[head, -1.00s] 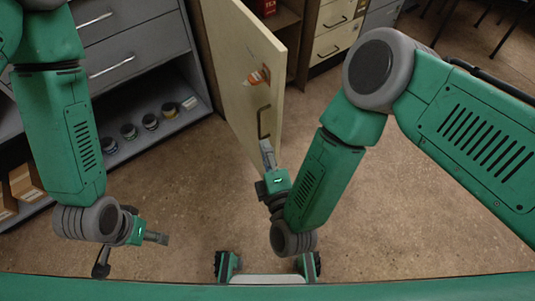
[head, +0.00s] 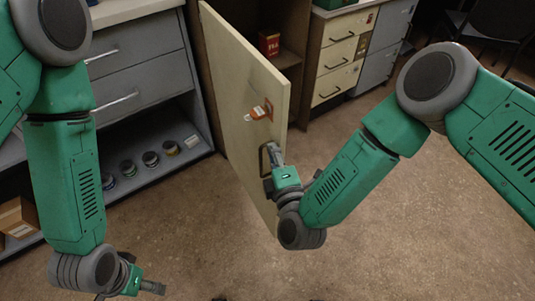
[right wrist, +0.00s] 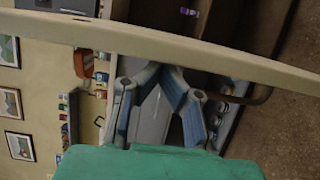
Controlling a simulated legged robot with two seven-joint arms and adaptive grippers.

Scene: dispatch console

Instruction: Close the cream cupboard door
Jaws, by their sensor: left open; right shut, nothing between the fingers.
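The cream cupboard door (head: 238,100) stands wide open in the head view, its free edge toward me. A dark bar handle (head: 264,160) is on its right-hand face. It also shows in the right wrist view (right wrist: 262,94), beside the fingers. The door's pale edge (right wrist: 200,48) crosses the top of that view. My right gripper (head: 275,152) is shut and empty, its fingertips close beside the handle; whether they touch it I cannot tell. Its fingers show in the right wrist view (right wrist: 160,92). My left gripper (head: 150,288) is open and empty, low at the left, away from the door.
An orange-and-white tag (head: 260,111) is on the door above the handle. A red tin (head: 269,43) stands inside the open cupboard. Grey drawers (head: 135,60) and a shelf with several small jars (head: 150,159) are at left. Cream drawers (head: 338,55) are behind.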

